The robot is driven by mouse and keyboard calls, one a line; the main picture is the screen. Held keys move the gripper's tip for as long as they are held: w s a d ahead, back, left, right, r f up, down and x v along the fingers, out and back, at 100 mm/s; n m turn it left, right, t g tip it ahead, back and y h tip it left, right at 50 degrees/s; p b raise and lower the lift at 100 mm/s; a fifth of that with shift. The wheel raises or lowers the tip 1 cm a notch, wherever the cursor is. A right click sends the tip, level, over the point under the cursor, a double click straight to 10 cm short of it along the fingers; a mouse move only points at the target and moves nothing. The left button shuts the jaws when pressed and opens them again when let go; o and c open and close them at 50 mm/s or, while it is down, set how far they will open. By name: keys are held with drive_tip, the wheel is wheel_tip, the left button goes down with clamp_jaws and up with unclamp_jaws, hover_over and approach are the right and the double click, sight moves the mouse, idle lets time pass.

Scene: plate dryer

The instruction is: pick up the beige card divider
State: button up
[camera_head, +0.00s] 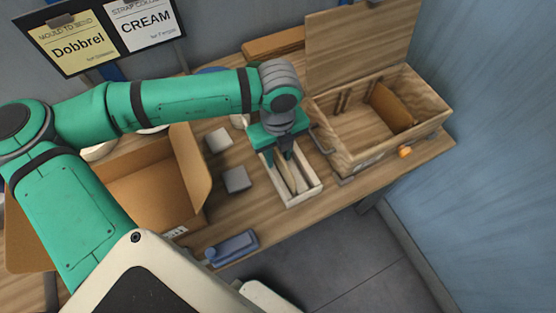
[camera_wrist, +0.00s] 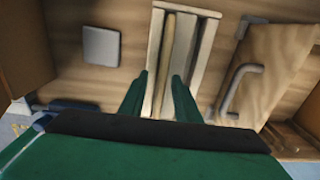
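A narrow whitish tray (camera_head: 308,190) stands on the table below my gripper (camera_head: 284,158). A thin beige upright piece (camera_head: 292,178), which looks like the beige card divider, stands lengthwise inside it. In the wrist view the beige divider (camera_wrist: 168,45) runs along the tray (camera_wrist: 208,40), left of a paler strip. My gripper (camera_wrist: 159,78) is open there, with one finger on each side of the divider's line. I cannot tell whether the fingers touch it or how far above the tray they are. The fingers and wrist hide part of the tray.
An open wooden box (camera_head: 352,148) with a brown panel (camera_head: 390,106) inside stands right of the tray. Two grey blocks (camera_head: 236,180) (camera_head: 218,140) and an open cardboard box (camera_head: 190,165) are on the left. A blue tool (camera_head: 234,247) lies near the front edge.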

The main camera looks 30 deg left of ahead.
drive_tip(key=shift+w+f, duration=0.1)
drive_tip(key=shift+f, duration=0.45)
clamp_jaws()
drive_tip(key=shift+r, duration=0.15)
